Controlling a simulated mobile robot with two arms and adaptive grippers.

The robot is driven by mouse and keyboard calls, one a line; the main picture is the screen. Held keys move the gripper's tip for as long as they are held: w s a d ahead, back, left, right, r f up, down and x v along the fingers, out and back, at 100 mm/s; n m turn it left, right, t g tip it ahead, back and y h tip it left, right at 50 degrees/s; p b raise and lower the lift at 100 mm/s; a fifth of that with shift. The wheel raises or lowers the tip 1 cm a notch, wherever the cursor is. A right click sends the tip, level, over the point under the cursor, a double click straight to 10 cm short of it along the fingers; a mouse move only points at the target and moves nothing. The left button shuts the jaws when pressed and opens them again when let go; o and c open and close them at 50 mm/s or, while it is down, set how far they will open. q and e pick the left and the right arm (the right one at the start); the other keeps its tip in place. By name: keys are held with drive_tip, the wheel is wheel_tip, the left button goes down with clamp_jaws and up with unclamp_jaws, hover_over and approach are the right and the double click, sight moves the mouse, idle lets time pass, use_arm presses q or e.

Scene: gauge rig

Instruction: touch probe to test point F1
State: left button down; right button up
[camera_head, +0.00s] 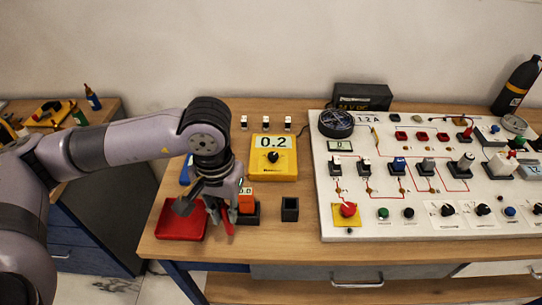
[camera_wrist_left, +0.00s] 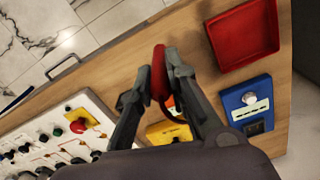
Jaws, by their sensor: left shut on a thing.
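My left gripper (camera_head: 217,217) hangs over the bench's front left, between the red tray and the orange instrument. It is shut on a red probe (camera_wrist_left: 159,73), which shows between the fingertips in the left wrist view (camera_wrist_left: 163,70). In the head view the red probe (camera_head: 228,221) points down beside the fingers; its tip is hard to make out. The white test panel (camera_head: 355,228) lies to the right, well apart from the probe. It carries switches, red lines and small orange-brown points. Their labels are too small to read, so I cannot tell which is F1. My right gripper is not in view.
A red tray (camera_head: 178,222) and a dark holder with an orange instrument (camera_head: 246,199) flank the gripper. An empty black holder (camera_head: 290,209) stands right of them. A yellow meter (camera_head: 273,166) reading 0.2 lies behind. A black fan (camera_head: 336,123) sits at the panel's back left corner.

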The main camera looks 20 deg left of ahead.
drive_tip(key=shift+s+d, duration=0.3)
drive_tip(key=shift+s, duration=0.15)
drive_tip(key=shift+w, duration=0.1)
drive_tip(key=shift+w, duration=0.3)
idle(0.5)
